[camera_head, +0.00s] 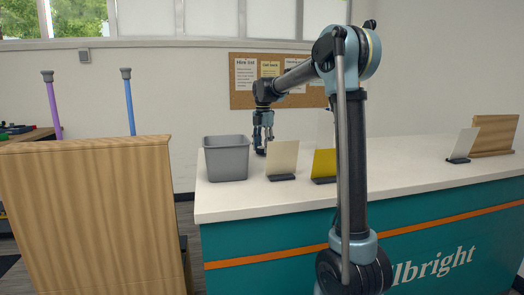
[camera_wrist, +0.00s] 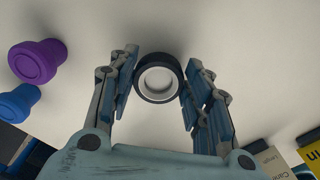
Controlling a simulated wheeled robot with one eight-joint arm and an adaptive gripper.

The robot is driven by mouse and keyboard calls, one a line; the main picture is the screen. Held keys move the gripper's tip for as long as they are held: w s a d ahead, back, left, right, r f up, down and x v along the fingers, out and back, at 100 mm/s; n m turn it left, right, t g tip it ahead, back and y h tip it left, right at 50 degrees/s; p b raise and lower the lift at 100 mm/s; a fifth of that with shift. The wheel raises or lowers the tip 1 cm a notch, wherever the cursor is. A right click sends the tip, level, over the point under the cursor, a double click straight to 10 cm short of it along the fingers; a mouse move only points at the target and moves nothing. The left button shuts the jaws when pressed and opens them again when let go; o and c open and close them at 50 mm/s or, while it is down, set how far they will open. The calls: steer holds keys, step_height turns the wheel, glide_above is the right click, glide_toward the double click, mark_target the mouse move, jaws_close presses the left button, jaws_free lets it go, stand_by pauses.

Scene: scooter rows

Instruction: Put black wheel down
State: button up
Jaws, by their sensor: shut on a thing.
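The black wheel (camera_wrist: 159,78) is a dark ring with a pale centre, held between the fingers of my gripper (camera_wrist: 158,86) in the wrist view. My gripper is shut on it from both sides. In the head view my gripper (camera_head: 262,136) points down over the white counter (camera_head: 420,155), between the grey bin and an upright cream card. A dark part of the wheel (camera_head: 260,151) shows at the fingertips, close to the counter top. Whether it touches the counter I cannot tell.
A grey bin (camera_head: 226,160) stands left of my gripper. A cream card (camera_head: 283,158) and a yellow card (camera_head: 324,163) stand to the right. Purple (camera_wrist: 36,61) and blue (camera_wrist: 17,102) round-capped things show at left in the wrist view. The counter's right middle is clear.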

steer(key=shift+f, duration=0.55)
steer(key=o, duration=1.1)
step_height(320, 180, up, 12)
steer(key=shift+r, duration=0.1)
